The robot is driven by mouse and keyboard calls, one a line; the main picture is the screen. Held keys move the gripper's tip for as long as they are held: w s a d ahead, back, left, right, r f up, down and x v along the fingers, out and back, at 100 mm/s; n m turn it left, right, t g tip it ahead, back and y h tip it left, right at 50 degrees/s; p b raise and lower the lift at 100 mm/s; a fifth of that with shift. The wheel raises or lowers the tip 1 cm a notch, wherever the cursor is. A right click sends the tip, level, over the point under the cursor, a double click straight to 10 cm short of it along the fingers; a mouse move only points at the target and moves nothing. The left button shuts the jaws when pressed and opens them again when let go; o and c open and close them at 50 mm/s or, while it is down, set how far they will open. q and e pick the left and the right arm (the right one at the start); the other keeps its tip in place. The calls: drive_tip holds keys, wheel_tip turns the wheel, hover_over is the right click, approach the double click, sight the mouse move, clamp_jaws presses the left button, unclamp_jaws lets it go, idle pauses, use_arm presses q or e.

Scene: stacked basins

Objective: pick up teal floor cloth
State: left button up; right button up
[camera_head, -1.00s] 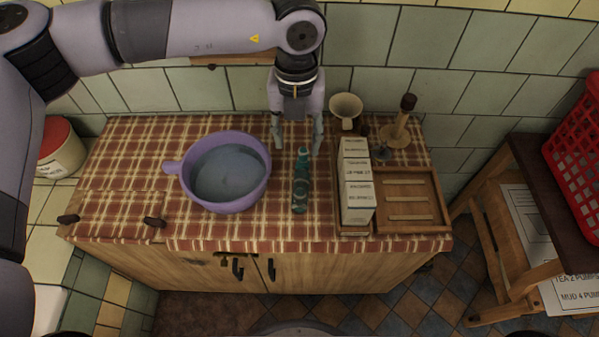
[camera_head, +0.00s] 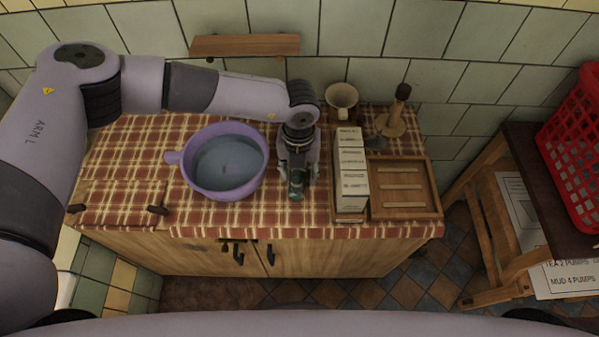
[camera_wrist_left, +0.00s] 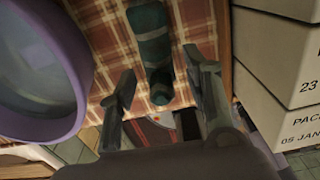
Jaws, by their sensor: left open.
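The teal floor cloth (camera_head: 296,183) is a narrow rolled bundle with paler bands, lying on the red checked countertop cloth. My left gripper (camera_head: 298,178) is over it from above and hides its far part in the head view. In the left wrist view the teal cloth (camera_wrist_left: 153,50) runs between and beyond the two open fingers of the left gripper (camera_wrist_left: 165,95). The fingers stand on either side of its near end, with gaps visible. My right gripper is not in view.
A purple basin (camera_head: 188,178) with grey-blue content stands close left of the gripper. A row of white labelled boxes (camera_head: 351,170) stands close right, beside a slatted wooden tray (camera_head: 405,212). A cream cup (camera_head: 341,97) and a wooden-handled tool (camera_head: 395,118) stand behind.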

use_arm(q)
drive_tip(key=shift+f, duration=0.75)
drive_tip(key=shift+s, duration=0.3)
drive_tip(key=shift+s+a, duration=0.15)
drive_tip(key=shift+s, duration=0.05)
drive_tip(key=shift+c, duration=3)
drive_tip(key=shift+w, duration=0.1)
drive_tip(key=c, duration=0.4)
clamp_jaws()
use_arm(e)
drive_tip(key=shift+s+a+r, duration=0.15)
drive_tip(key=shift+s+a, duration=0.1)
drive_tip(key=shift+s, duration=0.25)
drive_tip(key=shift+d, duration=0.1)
